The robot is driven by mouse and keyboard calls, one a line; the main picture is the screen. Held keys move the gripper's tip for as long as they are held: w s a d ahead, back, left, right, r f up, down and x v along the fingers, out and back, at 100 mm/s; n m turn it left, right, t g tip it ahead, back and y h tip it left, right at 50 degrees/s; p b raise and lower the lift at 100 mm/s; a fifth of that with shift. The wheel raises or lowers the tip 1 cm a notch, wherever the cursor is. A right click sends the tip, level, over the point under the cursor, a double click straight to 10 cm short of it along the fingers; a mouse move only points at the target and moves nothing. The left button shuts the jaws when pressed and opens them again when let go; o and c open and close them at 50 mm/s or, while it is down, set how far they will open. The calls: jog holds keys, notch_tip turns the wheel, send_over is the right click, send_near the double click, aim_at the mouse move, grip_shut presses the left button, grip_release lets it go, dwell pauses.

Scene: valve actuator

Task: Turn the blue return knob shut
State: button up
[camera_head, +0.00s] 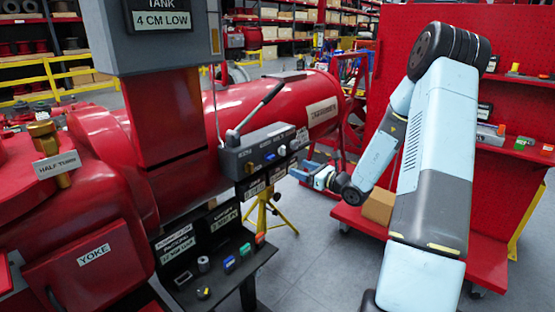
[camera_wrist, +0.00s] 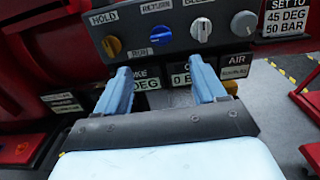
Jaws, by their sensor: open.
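The blue return knob (camera_wrist: 158,36) sits on a grey control panel (camera_wrist: 182,14) under a RETURN label, with a RUN label below it. It also shows small in the head view (camera_head: 269,156). My gripper (camera_wrist: 163,84) is open and empty, its two light blue fingers pointing at the panel below the blue knob. In the head view my gripper (camera_head: 301,172) is right of the panel and apart from it. The finger gap lies roughly under the blue knob and its neighbour.
A yellow-orange knob (camera_wrist: 112,46) is left of the blue one, and a white knob (camera_wrist: 201,29) and a silver knob (camera_wrist: 243,22) are right of it. A lever (camera_head: 260,108) rises from the panel box. A black shelf (camera_head: 225,268) with small parts stands below.

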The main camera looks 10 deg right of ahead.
aim_at(273, 158)
jog(key=x, duration=1.3)
jog(key=shift+w+a, duration=0.2)
jog(key=shift+w, duration=0.2)
jog(key=shift+c, duration=0.4)
